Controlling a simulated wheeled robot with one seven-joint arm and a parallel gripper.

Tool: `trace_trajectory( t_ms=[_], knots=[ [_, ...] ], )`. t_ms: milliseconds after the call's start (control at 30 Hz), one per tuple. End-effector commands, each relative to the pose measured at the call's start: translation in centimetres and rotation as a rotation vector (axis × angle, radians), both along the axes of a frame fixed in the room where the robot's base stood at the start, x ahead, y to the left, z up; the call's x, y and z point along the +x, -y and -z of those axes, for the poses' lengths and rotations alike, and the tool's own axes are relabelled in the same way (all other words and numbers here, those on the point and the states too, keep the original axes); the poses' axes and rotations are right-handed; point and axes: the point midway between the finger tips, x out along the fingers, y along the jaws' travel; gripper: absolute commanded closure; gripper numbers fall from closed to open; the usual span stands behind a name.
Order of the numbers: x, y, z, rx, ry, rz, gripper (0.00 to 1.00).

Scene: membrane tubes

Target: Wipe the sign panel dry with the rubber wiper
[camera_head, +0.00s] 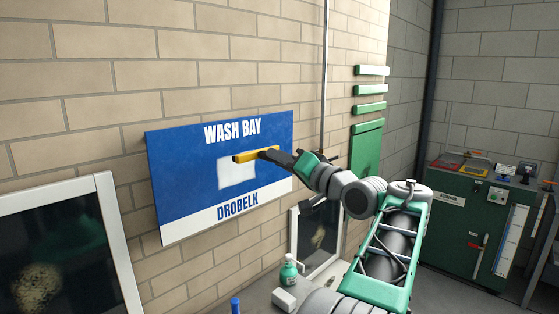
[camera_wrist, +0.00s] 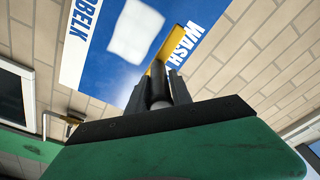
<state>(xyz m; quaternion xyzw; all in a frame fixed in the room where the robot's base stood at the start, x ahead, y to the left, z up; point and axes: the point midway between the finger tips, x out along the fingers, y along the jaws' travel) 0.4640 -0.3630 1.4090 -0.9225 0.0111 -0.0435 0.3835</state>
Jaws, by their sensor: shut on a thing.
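The sign panel (camera_head: 175,185) hangs on the brick wall, blue with a white band along the bottom, lettered WASH BAY and DROBELK. A whitish patch (camera_head: 236,174) with soft edges lies in its middle; it also shows in the wrist view (camera_wrist: 135,30). My gripper (camera_head: 279,156) is shut on the yellow wiper (camera_head: 246,157), in front of the panel's right part. The wiper's yellow bar (camera_wrist: 157,60) lies beside the patch in the wrist view, partly hidden by the fingers. I cannot tell whether its edge touches the panel.
A pale-framed dark panel (camera_head: 110,240) stands at the left, another (camera_head: 296,240) below the sign. A green bottle (camera_head: 288,272) and a white block (camera_head: 284,299) sit on a grey surface below. A green cabinet (camera_head: 455,225) stands at the right. A thin pipe (camera_head: 324,80) runs up the wall.

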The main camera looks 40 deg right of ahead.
Motion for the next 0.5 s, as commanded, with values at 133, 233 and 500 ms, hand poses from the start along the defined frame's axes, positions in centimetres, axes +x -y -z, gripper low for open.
trace_trajectory(
  t_ms=[133, 233, 500],
  knots=[
    [0.7, -0.1, -0.4, -0.002, 0.02, 0.0, 1.0],
    [1.9, -0.1, -0.4, -0.002, 0.019, -0.001, 1.0],
    [5.1, -0.2, -0.4, -0.002, 0.017, 0.0, 1.0]
  ],
)
